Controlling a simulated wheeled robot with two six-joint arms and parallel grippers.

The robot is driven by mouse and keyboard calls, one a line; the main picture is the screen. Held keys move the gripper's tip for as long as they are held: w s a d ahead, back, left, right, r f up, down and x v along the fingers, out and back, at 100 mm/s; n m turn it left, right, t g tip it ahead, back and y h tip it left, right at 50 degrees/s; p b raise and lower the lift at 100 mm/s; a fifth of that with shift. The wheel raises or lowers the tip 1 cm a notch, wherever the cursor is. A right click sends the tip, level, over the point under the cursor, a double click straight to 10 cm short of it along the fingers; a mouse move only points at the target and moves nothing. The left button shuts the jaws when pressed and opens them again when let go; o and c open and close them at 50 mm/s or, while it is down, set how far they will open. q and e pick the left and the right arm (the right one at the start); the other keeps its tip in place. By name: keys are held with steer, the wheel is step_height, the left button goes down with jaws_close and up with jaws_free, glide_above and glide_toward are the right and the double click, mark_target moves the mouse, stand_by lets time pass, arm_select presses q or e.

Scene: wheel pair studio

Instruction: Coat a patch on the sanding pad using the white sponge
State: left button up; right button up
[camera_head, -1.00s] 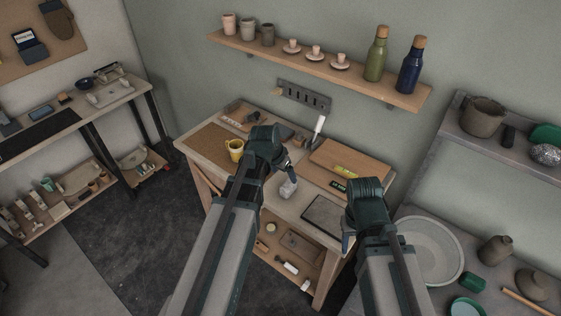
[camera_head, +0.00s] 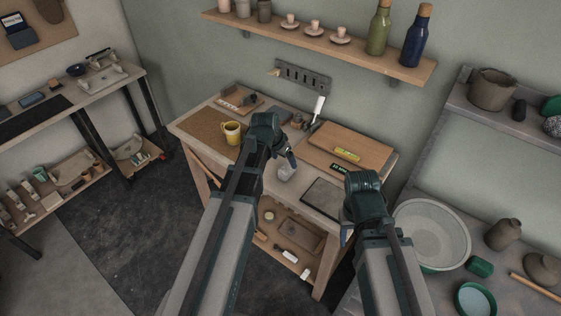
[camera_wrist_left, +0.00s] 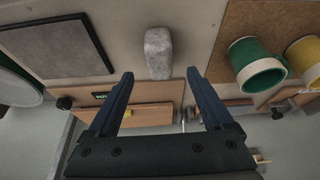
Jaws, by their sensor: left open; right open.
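The white sponge (camera_head: 287,172) shows as a pale grey-white block on the workbench, just below my left gripper (camera_head: 291,157). In the left wrist view the sponge (camera_wrist_left: 158,52) lies ahead of the open, empty fingers (camera_wrist_left: 160,76), roughly centred between them. The sanding pad, a dark grey framed rectangle (camera_head: 323,197), lies on the bench to the right of the sponge; it also shows at the left of the wrist view (camera_wrist_left: 57,46). My right gripper (camera_head: 347,234) is open near the bench's right edge, partly hidden by its own arm.
A yellow mug (camera_head: 231,132) stands on the bench left of my left arm. A green mug (camera_wrist_left: 257,66) shows in the wrist view. A wooden board (camera_head: 348,147) lies at the back right. A wide grey basin (camera_head: 432,235) stands on the right-hand counter.

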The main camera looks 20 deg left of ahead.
mark_target(287, 165)
arm_select(q)
steer(key=b+x, duration=0.4)
steer(key=x, duration=0.2)
steer(key=shift+f+b, duration=0.2)
steer(key=shift+b, duration=0.2)
jaws_close()
steer(key=shift+c, duration=1.8)
jaws_free()
steer(key=shift+r+p, duration=0.3)
steer(key=shift+p, duration=0.05)
